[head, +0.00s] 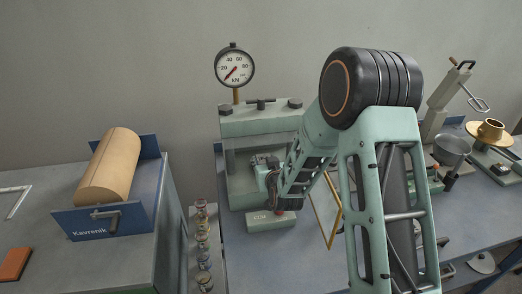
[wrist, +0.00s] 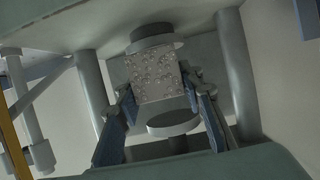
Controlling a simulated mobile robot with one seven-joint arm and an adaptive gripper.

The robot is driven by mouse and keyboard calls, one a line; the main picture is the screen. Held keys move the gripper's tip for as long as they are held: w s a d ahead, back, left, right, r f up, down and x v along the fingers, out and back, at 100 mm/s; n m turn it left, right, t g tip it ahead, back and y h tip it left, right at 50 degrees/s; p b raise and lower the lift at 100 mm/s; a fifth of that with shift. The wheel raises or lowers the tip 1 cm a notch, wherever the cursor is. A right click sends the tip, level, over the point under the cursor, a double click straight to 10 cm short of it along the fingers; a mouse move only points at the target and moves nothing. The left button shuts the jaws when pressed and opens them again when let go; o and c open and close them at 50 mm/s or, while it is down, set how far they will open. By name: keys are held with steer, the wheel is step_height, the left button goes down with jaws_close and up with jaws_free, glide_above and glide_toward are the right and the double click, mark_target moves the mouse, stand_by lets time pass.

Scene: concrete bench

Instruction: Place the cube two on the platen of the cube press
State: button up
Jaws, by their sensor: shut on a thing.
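The grey pitted cube (wrist: 155,78) is between the fingertips of my gripper (wrist: 163,92) in the wrist view. That view appears upside down. The platen (wrist: 151,49), a round disc on the press base, is right at the cube's lower face; I cannot tell whether they touch. The press's upper disc (wrist: 172,123) is apart from the cube, above it. The cube press (head: 236,128) stands on the bench in the head view, and my gripper (head: 262,162) reaches into its opening. My arm hides part of it, and the cube is not clear there. No number shows on the cube.
Press posts (wrist: 88,88) stand on both sides of the gripper. A gauge (head: 235,70) rises above the press. A small box (head: 271,222) and a yellow frame (head: 325,210) lie close by. Several small round items (head: 203,240) line the left edge.

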mark_target(263, 155)
steer(key=w, duration=0.2)
steer(key=w+a, duration=0.1)
steer(key=w+p, duration=0.1)
steer(key=w, duration=0.1)
steer(key=shift+w+a+r, duration=0.1)
steer(key=shift+w+a, duration=0.2)
steer(key=shift+s+f+p, duration=0.15)
steer(key=shift+f+p, duration=0.15)
steer(key=shift+f, duration=0.2)
steer(key=o, duration=1.4)
steer(key=shift+r, duration=0.15)
steer(key=shift+s+d, duration=0.1)
steer(key=shift+s, duration=0.1)
steer(key=b+v, duration=0.1)
steer(key=v, duration=1)
steer(key=shift+s+d+r+b, duration=0.1)
steer(key=shift+s+d+b, duration=0.05)
steer(key=shift+s+b, duration=0.2)
